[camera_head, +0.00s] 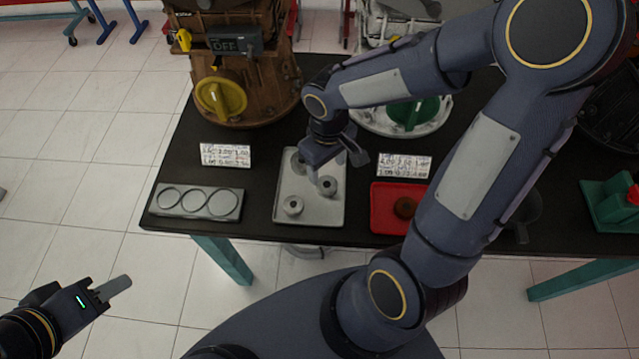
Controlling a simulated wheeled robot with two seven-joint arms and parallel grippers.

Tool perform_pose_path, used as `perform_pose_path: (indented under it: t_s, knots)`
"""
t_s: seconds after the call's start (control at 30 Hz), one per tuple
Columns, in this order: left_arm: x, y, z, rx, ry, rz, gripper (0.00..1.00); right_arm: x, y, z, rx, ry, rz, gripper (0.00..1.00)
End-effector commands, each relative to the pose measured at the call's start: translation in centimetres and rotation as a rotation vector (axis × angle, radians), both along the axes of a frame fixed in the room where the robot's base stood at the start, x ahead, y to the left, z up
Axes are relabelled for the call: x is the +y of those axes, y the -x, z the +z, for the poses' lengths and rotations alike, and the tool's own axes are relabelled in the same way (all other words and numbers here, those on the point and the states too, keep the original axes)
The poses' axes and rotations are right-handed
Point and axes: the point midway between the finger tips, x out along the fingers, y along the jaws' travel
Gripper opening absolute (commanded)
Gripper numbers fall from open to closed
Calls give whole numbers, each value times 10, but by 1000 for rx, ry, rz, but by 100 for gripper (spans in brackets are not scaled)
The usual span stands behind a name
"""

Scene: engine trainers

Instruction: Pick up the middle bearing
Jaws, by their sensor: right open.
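A light grey tray (283,214) lies on the black table. A small grey bearing (293,206) sits near its front left corner. Another grey bearing (327,186), between the front and back ones, sits near the tray's middle. A third round grey piece (298,163) shows at the back, partly hidden by my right gripper. My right gripper (334,167) is open over the back half of the tray, its fingers just behind the middle bearing; contact cannot be told. My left gripper (118,287) is off the table at lower left, seen from the side, with no object visible in it.
A grey plate with three rings (197,202) lies left of the tray. A red tray (383,208) with a brown round part (405,208) lies to the right, partly behind my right arm. Engine trainers (240,60) stand behind. Printed cards (226,155) lie on the table.

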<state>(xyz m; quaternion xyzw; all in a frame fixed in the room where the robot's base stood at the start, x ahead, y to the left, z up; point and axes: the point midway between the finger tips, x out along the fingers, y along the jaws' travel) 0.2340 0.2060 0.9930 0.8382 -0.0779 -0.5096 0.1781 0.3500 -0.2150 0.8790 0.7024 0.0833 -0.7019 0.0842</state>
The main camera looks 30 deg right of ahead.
Motion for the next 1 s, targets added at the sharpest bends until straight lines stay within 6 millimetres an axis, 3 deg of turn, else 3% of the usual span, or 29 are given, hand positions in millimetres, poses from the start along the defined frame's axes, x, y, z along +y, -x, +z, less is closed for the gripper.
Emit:
perform_pose_path:
  t_s: [0.5, 0.8, 1.0]
  knots:
    - [0, 0, -6, 0, 0, 0, 36, -2, -2, -67, 3, -1, -2, 58]
    - [0, 0, -6, 0, 0, 0, 36, -2, -2, -71, 0, -2, -2, 58]
    - [0, 0, -6, 0, 0, 0, 36, -2, -2, -71, 0, -2, -2, 31]
